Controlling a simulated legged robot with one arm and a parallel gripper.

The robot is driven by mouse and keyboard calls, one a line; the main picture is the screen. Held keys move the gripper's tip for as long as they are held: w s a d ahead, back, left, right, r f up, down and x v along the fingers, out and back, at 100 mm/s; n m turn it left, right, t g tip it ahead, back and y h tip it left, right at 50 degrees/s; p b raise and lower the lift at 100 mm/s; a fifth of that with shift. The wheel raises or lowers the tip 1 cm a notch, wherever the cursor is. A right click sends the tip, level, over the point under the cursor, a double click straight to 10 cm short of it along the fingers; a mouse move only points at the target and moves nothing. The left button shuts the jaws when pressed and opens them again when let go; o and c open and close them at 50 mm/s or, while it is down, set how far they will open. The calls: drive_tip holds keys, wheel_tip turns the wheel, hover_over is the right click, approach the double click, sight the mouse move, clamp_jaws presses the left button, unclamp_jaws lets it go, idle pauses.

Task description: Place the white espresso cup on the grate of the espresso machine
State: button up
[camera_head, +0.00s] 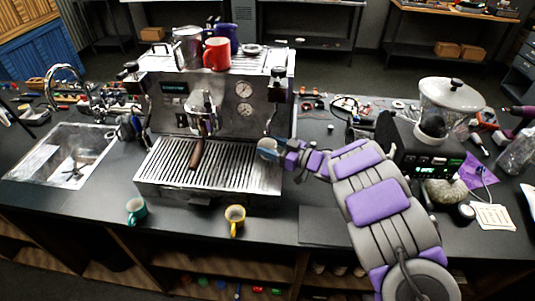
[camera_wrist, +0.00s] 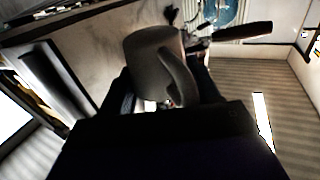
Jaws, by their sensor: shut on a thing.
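The white espresso cup (camera_head: 267,147) is at my gripper's tip, over the right end of the slatted grate (camera_head: 175,167) of the espresso machine (camera_head: 172,98). In the wrist view the cup (camera_wrist: 150,60) looks grey in shadow, with its handle toward the camera. My gripper (camera_head: 277,148) reaches in from the right and is shut on the cup. In the wrist view the dark jaws (camera_wrist: 160,105) sit on both sides of it. The grate slats (camera_wrist: 245,85) show behind and below the cup. I cannot tell whether the cup touches the grate.
A portafilter with a brown handle (camera_head: 196,153) hangs over the middle of the grate. A red mug (camera_head: 217,54) stands on the machine. A grinder (camera_head: 430,135) is at the right.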

drive_tip(key=shift+w+a, duration=0.15)
drive_tip(key=shift+w, duration=0.35)
drive_tip(key=shift+f+b, duration=0.7)
drive_tip(key=shift+f, duration=1.1)
drive_tip(key=shift+a+r, duration=0.1)
drive_tip(key=shift+a, duration=0.05)
drive_tip(key=o, duration=1.1)
drive_tip(key=v, duration=1.2)
drive_tip(key=shift+s, duration=0.15)
